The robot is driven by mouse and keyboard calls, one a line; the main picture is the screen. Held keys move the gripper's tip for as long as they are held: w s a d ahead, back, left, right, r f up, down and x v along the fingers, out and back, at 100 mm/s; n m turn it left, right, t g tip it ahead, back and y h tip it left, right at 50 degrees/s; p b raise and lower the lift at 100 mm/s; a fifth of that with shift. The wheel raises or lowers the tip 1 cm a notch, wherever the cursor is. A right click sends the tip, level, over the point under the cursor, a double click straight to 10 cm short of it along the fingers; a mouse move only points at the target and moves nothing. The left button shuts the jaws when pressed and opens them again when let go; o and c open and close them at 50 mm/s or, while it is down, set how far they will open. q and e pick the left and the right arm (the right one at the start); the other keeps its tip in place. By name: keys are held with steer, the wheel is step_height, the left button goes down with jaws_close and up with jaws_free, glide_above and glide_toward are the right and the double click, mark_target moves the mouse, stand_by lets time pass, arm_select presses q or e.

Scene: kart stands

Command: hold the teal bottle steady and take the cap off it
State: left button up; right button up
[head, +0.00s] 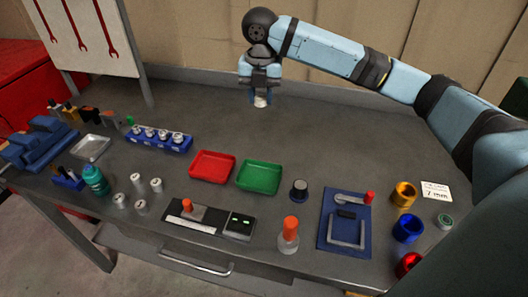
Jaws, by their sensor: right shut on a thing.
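The teal bottle (96,181) stands upright on the left part of the bench, near the front edge. Its top looks teal too; I cannot make out a separate cap at this size. My right gripper (260,97) is at the back middle of the bench, far from the bottle. It points down and is shut on a small whitish thing (260,102), which shows just below the fingers. I cannot tell whether this thing touches the bench. My left gripper is not in view, and nothing holds the bottle.
A red tray (212,167) and a green tray (259,178) lie mid-bench. A blue board (333,240) and coloured rings (404,194) are at right. The back middle is clear.

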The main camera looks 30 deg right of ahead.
mark_target(262, 159)
step_height(262, 159, down, 20)
steer(key=shift+b, duration=0.75)
steer(key=o, duration=1)
steer(key=shift+f, duration=0.1)
step_height(262, 159, up, 12)
steer(key=shift+r+p, duration=0.2)
steer(key=shift+p, duration=0.25)
